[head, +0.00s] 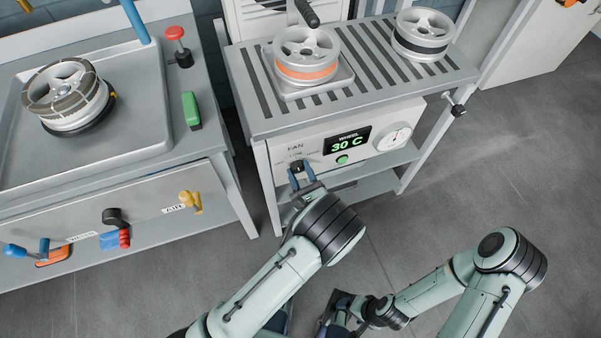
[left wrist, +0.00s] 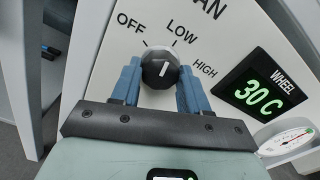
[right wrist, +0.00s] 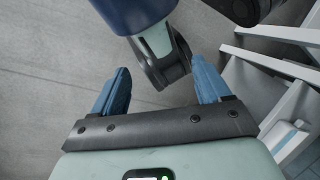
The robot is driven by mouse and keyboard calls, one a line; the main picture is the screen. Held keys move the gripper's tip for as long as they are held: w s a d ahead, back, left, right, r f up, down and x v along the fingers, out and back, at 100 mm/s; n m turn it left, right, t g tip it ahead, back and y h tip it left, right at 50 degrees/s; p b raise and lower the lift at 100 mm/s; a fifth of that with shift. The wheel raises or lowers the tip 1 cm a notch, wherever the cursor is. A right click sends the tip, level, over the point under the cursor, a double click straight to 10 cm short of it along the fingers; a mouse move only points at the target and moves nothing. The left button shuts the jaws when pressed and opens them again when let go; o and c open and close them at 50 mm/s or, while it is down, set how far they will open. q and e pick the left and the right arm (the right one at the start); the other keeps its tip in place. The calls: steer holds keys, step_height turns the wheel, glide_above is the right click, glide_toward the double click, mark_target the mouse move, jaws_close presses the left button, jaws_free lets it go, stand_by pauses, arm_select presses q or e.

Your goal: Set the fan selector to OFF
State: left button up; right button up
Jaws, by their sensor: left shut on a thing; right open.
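The white line points up and slightly right, about toward LOW. My left gripper (head: 302,178) is shut on the knob, with one blue finger on each side. My right gripper (right wrist: 160,70) is open and empty over the floor, low in the head view.
Beside the knob a display (head: 347,142) reads 30 C, with a green button (head: 342,159) and a dial gauge (head: 393,136). Wheels (head: 306,54) stand on the slatted top above. A second bench (head: 150,100) is at left. Grey floor is clear at right.

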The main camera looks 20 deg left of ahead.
arm_select(q)
steer(key=shift+f+n, duration=0.15)
steer(key=shift+n, duration=0.85)
steer(key=n+b, duration=0.1)
steer(key=n, duration=0.1)
steer(key=shift+n, duration=0.4)
steer(key=n+b, duration=0.2)
steer(key=n, duration=0.2)
steer(key=shift+d, duration=0.1)
steer(key=shift+n+b, duration=0.85)
steer(key=shift+n, duration=0.35)
arm_select(e)
steer(key=w+d+f+t+h, duration=0.1)
steer(key=w+d+f+t, duration=0.1)
steer(key=w+f, duration=0.3)
steer(key=shift+w+d+f, duration=0.35)
steer(key=shift+w+d, duration=0.15)
steer(key=shift+w, duration=0.3)
arm_select(q)
steer(key=o, duration=1)
steer(key=shift+o, duration=0.2)
